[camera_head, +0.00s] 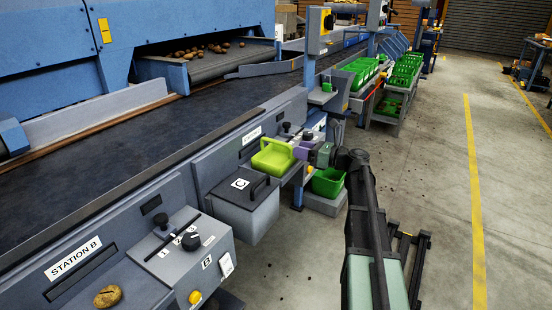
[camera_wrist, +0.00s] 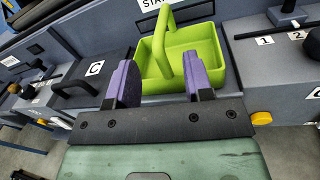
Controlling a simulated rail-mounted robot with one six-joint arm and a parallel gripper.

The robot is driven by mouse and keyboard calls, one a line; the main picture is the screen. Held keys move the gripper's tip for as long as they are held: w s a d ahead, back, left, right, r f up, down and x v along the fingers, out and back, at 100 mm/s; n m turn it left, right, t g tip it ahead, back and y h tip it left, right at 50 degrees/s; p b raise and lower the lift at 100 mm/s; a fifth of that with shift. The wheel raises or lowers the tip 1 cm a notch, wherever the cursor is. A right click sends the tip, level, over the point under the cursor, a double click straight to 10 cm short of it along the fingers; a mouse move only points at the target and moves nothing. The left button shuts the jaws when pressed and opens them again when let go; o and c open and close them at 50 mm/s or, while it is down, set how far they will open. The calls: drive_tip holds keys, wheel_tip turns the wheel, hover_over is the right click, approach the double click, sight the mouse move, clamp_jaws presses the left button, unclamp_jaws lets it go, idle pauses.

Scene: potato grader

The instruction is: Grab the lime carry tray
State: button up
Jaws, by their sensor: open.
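The lime carry tray (camera_head: 268,162) sits on the grey ledge of the station along the machine, beside a grey box marked C. It is bright lime with an arched handle, and in the wrist view the tray (camera_wrist: 204,48) looks empty. My gripper (camera_head: 303,150) is just to the right of the tray in the head view. In the wrist view my gripper (camera_wrist: 160,82) has its two purple fingers apart, with nothing held between them. The tray and its upright handle lie ahead of the fingers. Whether a fingertip touches the tray I cannot tell.
The grey box marked C (camera_head: 245,206) with a black handle stands left of the tray. A control panel with numbered positions (camera_wrist: 285,38) is to the right. A green bin (camera_head: 328,182) sits below the ledge. The concrete aisle at right is clear.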

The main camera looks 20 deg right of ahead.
sight(289, 146)
drive_tip(key=x, duration=0.5)
drive_tip(key=shift+r, duration=0.15)
clamp_jaws()
